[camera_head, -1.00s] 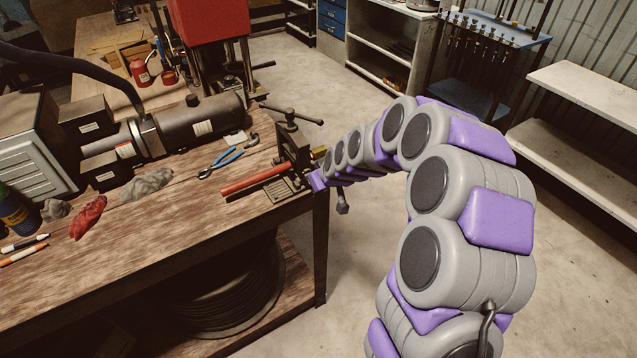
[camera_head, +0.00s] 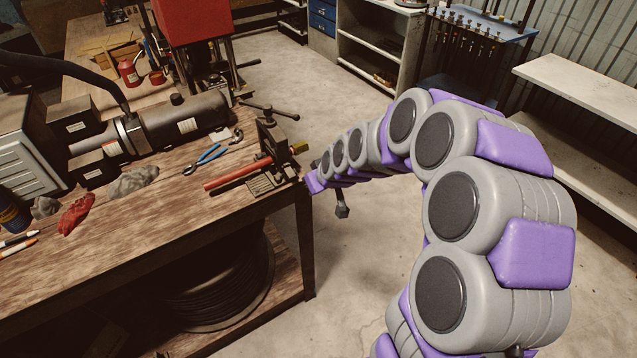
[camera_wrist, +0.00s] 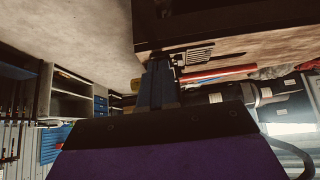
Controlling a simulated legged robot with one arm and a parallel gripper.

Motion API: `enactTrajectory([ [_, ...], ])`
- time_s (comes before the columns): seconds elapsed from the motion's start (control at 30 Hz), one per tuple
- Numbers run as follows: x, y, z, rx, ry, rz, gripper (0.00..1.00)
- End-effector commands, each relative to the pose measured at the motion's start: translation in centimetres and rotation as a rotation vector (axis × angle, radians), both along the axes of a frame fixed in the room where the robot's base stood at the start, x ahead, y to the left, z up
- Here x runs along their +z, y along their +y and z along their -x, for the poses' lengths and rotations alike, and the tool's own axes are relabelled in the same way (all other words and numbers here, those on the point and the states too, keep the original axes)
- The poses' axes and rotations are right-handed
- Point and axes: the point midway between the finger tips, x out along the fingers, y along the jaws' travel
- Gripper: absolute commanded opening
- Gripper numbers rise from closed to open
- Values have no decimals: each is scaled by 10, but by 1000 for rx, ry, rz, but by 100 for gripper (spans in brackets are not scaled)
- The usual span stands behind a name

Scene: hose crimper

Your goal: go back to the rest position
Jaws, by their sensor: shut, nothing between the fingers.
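My arm reaches from the lower right of the head view toward the right end of the workbench (camera_head: 150,215). My gripper (camera_head: 314,183), a purple tip, is beside the bench corner, just right of the dark vise (camera_head: 272,143). It is shut and holds nothing that I can see. Its fingertips are small and partly unclear in the head view. In the wrist view, the purple and black gripper body (camera_wrist: 160,128) fills the bottom, with the bench edge above it.
A red-handled tool (camera_head: 238,172), blue pliers (camera_head: 205,159), a red cloth (camera_head: 76,214) and a grey cylindrical machine (camera_head: 185,122) are on the bench. A coiled hose (camera_head: 220,295) lies below. White shelves (camera_head: 585,90) stand at right. Open floor (camera_head: 345,265) lies between bench and arm.

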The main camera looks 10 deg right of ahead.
Motion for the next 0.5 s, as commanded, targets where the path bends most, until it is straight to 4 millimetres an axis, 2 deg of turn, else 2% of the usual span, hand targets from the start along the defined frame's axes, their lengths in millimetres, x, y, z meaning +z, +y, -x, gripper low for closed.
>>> enactTrajectory([
  [0.37, 0, -6, 1, 0, 1, -5, 0],
  [0.5, 7, -1, 16, 8, 33, -10, 0],
])
